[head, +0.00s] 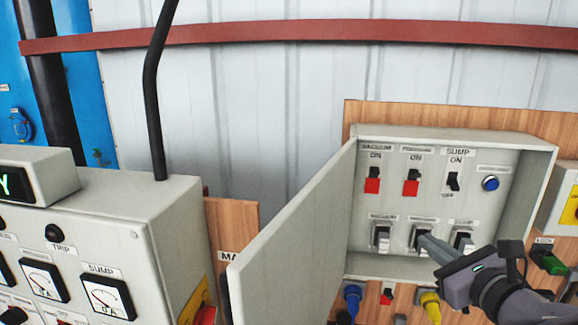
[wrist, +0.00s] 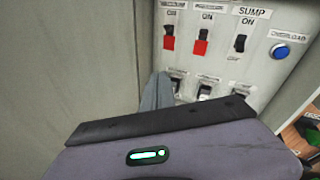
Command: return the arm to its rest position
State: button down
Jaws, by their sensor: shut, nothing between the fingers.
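My gripper (head: 424,240) is at the lower right of the head view. Its fingers are together with nothing between them, and they point at the lower row of switches in the open grey switch box (head: 545,160). In the head view the fingertips overlap the space between the lower middle switch (head: 417,238) and the lower right switch (head: 464,238); I cannot tell whether they touch anything. In the wrist view the fingers (wrist: 158,92) stand in front of the box's left side, with the lower switches partly hidden by the gripper body.
The box's door (head: 295,235) stands open to the left of the gripper. A grey control console (head: 170,210) with meters fills the left. Blue (head: 352,298) and yellow (head: 430,303) plugs sit below the box, and a green-handled switch (head: 550,262) is at right.

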jog(key=s+a+f+n+g+y+b, duration=0.35)
jog(key=a+f+n, duration=0.3)
jog(key=a, duration=0.35)
jog(key=s+a+f+n+g+y+b, duration=0.25)
jog(key=s+a+f+n+b, duration=0.35)
jog(key=a, duration=0.3)
jog(key=s+a+f+n+g+h+b, duration=0.1)
jog(key=s+f+n+g+h+b, duration=0.3)
jog(key=s+f+n+b, duration=0.5)
jog(key=s+f+n+h, duration=0.2)
jog(key=s+f+n, duration=0.2)
jog(key=f, duration=0.3)
jog(key=shift+f+n+b, duration=0.35)
jog(key=shift+n+b, duration=0.05)
jog(key=shift+n, duration=0.25)
